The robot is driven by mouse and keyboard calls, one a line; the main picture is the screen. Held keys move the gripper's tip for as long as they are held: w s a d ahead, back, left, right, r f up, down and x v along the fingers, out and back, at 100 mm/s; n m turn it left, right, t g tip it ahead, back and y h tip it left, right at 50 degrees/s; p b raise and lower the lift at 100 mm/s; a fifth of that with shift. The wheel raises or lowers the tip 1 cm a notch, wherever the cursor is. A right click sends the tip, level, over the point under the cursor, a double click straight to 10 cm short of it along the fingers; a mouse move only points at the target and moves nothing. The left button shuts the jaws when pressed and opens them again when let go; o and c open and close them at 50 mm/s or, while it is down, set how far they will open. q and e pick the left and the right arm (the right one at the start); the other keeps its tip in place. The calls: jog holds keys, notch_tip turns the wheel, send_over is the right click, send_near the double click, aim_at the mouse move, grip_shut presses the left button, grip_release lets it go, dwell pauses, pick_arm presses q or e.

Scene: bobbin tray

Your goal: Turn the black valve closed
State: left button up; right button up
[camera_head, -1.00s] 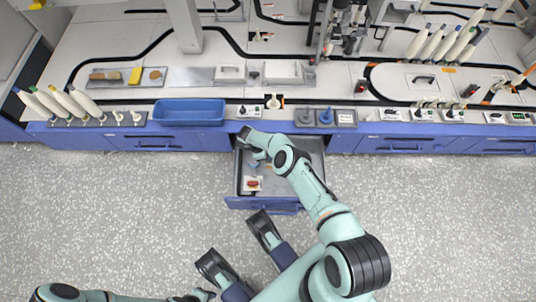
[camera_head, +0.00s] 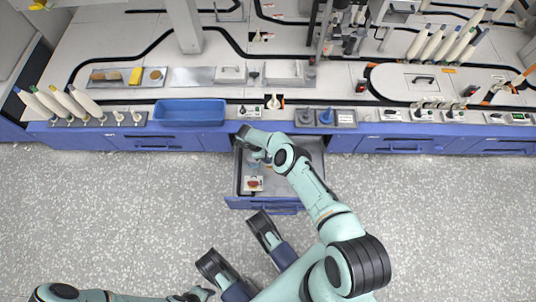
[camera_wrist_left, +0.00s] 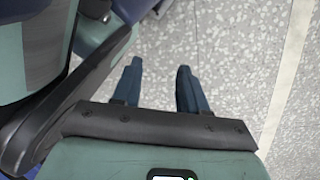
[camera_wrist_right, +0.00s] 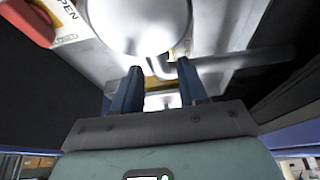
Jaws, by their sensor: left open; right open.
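I cannot clearly make out a black valve in any view. The open drawer (camera_head: 313,170) holds a small pale unit with a red part (camera_head: 253,183). In the right wrist view a red handle (camera_wrist_right: 28,20) lies beside a label ending in "PEN". My right gripper (camera_wrist_right: 161,72) is open below a white rounded body (camera_wrist_right: 140,22); a grey pipe-like part shows behind the fingertips, and contact is unclear. In the head view the right gripper (camera_head: 258,162) is inside the drawer, partly hidden by its arm. My left gripper (camera_wrist_left: 158,65) is open and empty above the floor.
A blue tray (camera_head: 190,112) sits on the counter's front, left of the drawer. Bobbins (camera_head: 72,101) stand at both sides. The speckled floor (camera_head: 130,220) is clear at the left.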

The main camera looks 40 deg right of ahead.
pick_arm(q)
jog(key=w+r+t+p, duration=0.2)
jog(key=w+r, duration=0.1)
jog(key=w, duration=0.2)
jog(key=shift+w+d+r+p, duration=0.2)
jog(key=shift+w+d+p, duration=0.15)
jog(key=shift+w, duration=0.05)
pick_arm(e)
jog(key=v, duration=1.2)
jog(key=shift+r, duration=0.1)
